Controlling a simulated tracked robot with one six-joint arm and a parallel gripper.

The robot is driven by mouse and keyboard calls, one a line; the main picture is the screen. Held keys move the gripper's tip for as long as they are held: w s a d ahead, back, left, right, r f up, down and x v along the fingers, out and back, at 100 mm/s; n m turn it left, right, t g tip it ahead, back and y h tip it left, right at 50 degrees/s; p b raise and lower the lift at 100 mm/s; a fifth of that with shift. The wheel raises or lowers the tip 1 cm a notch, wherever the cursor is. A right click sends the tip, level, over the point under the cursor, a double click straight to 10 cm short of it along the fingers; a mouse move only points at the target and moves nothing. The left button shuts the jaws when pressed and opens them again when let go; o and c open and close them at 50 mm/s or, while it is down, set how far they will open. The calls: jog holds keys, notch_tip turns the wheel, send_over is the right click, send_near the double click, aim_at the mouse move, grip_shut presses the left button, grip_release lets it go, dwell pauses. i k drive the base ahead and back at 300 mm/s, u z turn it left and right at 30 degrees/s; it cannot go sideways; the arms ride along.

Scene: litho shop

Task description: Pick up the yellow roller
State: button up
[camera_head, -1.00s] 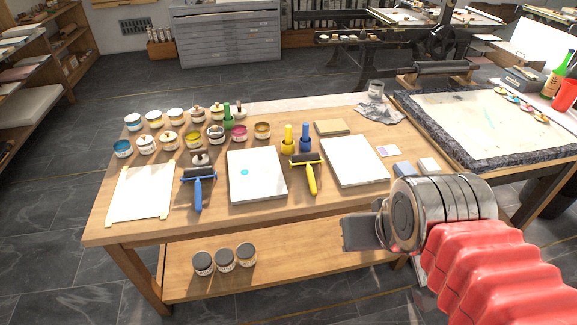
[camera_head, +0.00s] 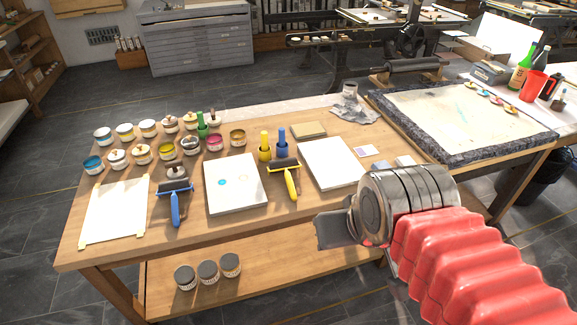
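The yellow roller (camera_head: 291,183) lies on the wooden table between two white slabs, its yellow handle pointing toward the table's front edge and its dark roller head (camera_head: 284,165) farther back. A roller with a blue handle (camera_head: 175,207) lies to its left, beyond the left slab. My gripper (camera_head: 328,231) is at the lower right, in front of the table's front edge as seen here, to the right of and nearer than the yellow roller. It is apart from the roller. Its fingers are seen edge-on and partly hidden, so its opening does not show.
White slabs (camera_head: 234,190) and (camera_head: 326,163) flank the yellow roller. Yellow (camera_head: 264,152) and blue (camera_head: 282,149) upright-handled tools stand just behind it. Several ink jars fill the back left. A taped white sheet (camera_head: 115,212) lies at left. Dark-lidded jars (camera_head: 208,272) stand on the lower shelf.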

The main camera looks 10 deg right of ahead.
aim_at(290, 182)
jog(key=i, duration=0.9)
jog(key=u, duration=0.05)
